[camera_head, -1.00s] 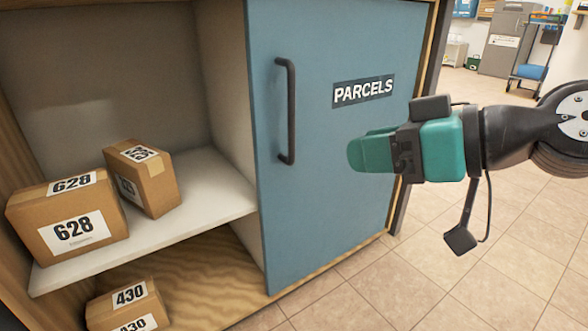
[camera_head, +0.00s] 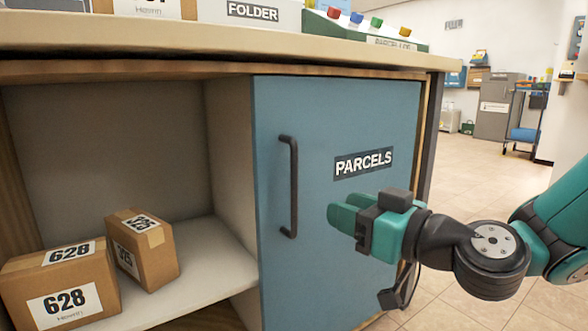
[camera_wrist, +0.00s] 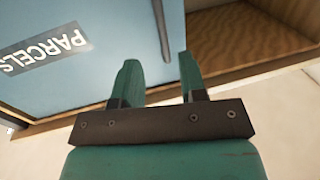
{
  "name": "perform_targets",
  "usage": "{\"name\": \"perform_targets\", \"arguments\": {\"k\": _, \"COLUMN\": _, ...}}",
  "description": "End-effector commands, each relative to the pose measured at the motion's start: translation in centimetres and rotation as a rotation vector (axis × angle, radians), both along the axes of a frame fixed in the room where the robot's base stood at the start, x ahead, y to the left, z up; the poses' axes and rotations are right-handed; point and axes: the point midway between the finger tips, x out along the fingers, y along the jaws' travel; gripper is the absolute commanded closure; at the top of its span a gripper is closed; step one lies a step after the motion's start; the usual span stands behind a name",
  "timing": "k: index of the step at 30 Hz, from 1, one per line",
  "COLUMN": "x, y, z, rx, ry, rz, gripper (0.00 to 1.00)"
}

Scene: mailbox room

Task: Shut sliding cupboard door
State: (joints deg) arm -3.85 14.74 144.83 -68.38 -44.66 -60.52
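The blue sliding door (camera_head: 335,240) with the PARCELS label covers the right half of the cupboard. The left half is open. The door's dark vertical handle (camera_head: 291,187) is near its left edge. My gripper (camera_head: 335,213) is in front of the door, to the right of the handle and below the label. In the wrist view its two green fingers stand apart with nothing between them (camera_wrist: 158,68). The handle (camera_wrist: 162,28) shows there ahead of the fingers, and they do not appear to touch it.
Parcels 628 (camera_head: 62,290) and 325 (camera_head: 142,250) stand on the white shelf (camera_head: 225,270) in the open left half. A countertop (camera_head: 220,46) with a folder box overhangs the cupboard. Tiled floor (camera_head: 470,195) is free to the right.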

Motion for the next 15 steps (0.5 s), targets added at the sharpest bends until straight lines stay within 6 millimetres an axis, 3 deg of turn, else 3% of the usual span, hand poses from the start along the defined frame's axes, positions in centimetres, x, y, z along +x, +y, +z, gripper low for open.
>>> {"name": "perform_targets", "arguments": {"k": 9, "x": 5.0, "y": 5.3, "z": 0.2, "rx": -0.001, "ry": -0.002, "rz": 0.006, "gripper": 0.61}}
{"name": "perform_targets", "arguments": {"k": 15, "x": 7.2, "y": 7.4, "z": 0.0, "rx": -0.001, "ry": -0.002, "rz": 0.003, "gripper": 0.61}}
